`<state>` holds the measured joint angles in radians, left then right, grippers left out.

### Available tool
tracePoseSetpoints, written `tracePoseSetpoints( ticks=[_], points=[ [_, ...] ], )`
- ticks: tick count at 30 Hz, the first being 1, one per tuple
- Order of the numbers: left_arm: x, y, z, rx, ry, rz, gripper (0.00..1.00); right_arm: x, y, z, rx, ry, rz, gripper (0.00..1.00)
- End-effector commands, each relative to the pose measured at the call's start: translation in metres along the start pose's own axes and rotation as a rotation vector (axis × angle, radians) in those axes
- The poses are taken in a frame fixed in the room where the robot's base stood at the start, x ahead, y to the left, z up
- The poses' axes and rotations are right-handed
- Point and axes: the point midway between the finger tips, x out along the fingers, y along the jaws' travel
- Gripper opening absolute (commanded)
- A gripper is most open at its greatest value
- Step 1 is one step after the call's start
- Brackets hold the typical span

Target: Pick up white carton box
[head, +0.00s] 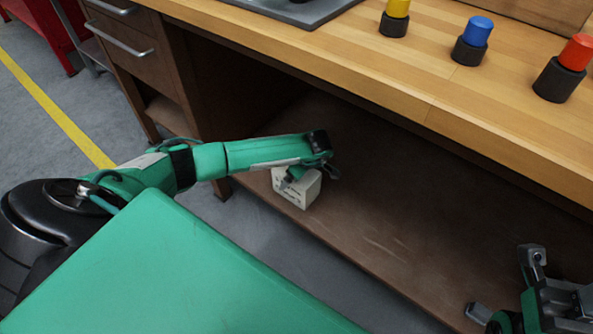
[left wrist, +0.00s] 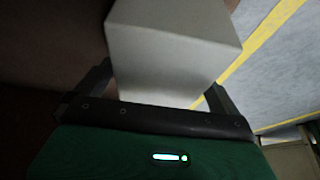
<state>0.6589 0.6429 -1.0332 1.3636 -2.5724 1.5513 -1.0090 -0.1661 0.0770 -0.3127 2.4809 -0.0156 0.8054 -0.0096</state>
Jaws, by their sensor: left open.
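The white carton box (head: 297,190) stands on the brown lower shelf (head: 390,235) under the workbench, near its front edge. My left gripper (head: 311,174) is at the box, partly covering its top and back in the head view. In the left wrist view the box (left wrist: 172,48) fills the space between the two open fingers (left wrist: 160,88), one on each side. Whether either finger touches the box I cannot tell. My right gripper (head: 506,284) is at the lower right of the head view, open and empty, far from the box.
The wooden bench top (head: 400,75) overhangs the shelf. Yellow (head: 396,17), blue (head: 472,40) and red (head: 566,68) capped cylinders stand on it. A drawer cabinet (head: 125,45) is at the left. The shelf right of the box is clear.

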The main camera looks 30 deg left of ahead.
Motion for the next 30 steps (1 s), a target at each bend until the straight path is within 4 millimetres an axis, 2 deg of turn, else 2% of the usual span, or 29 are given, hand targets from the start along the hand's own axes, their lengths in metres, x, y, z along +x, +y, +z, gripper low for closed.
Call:
tracePoseSetpoints(
  ticks=[12, 23, 24, 30],
  points=[
    [0.0021, 0.0, 0.0008, -0.001, 0.0, 0.0, 1.0, -0.0017, -0.0004, 0.0003, 0.001, -0.002, -0.005, 0.36],
    [0.0022, -0.0002, 0.0008, 0.0, 0.0, 0.0, 0.29, 0.0015, -0.0004, -0.0001, 0.0, 0.012, -0.009, 0.36],
    [0.0015, 0.0004, 0.0004, -0.001, 0.0, 0.001, 0.26, 0.0017, -0.0003, -0.0001, 0.0, 0.012, -0.009, 0.36],
    [0.0014, 0.0003, 0.0004, -0.001, 0.0, 0.001, 0.26, 0.0013, -0.0003, -0.0001, 0.0, 0.01, -0.008, 0.36]
  ],
)
